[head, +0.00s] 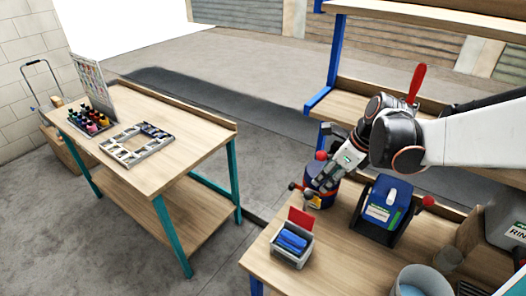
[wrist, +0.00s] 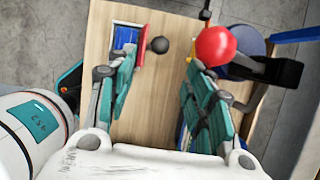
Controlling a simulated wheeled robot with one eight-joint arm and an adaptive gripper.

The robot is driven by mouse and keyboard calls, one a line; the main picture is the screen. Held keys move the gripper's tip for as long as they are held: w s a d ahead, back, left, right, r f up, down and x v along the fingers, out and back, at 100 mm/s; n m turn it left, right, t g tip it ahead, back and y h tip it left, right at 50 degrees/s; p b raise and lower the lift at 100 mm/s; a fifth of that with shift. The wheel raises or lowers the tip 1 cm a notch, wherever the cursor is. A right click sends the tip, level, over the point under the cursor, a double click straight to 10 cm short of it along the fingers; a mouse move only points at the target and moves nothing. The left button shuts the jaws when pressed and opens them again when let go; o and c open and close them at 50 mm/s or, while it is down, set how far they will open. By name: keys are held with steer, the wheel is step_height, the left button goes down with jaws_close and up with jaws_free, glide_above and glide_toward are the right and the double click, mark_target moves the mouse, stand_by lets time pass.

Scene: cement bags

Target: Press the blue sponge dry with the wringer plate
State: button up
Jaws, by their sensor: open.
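The blue sponge (head: 291,241) lies in a small light grey tray at the front of the right-hand bench. It shows partly in the wrist view (wrist: 124,38). A red plate (head: 300,217), which looks like the wringer plate, stands raised at the tray's back edge. In the wrist view the red plate (wrist: 141,48) is seen nearly edge-on, with a dark round knob (wrist: 158,45) beside it. My gripper (wrist: 161,62) is open and empty, with the knob showing near its left finger. In the head view my gripper (head: 318,186) is above and behind the tray, before a blue round container.
A red ball (wrist: 215,46) on a black lever is close to my right finger. A blue device (head: 380,208) with a red knob, a bucket (head: 417,281) and a grey box (head: 505,222) stand on the bench to the right. Another table (head: 190,150) is at left.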

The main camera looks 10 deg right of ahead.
mark_target(311, 193)
steer(key=b+x, duration=0.2)
steer(key=x, duration=1)
steer(key=shift+f, duration=0.4)
steer(key=shift+c, duration=0.6)
jaws_close()
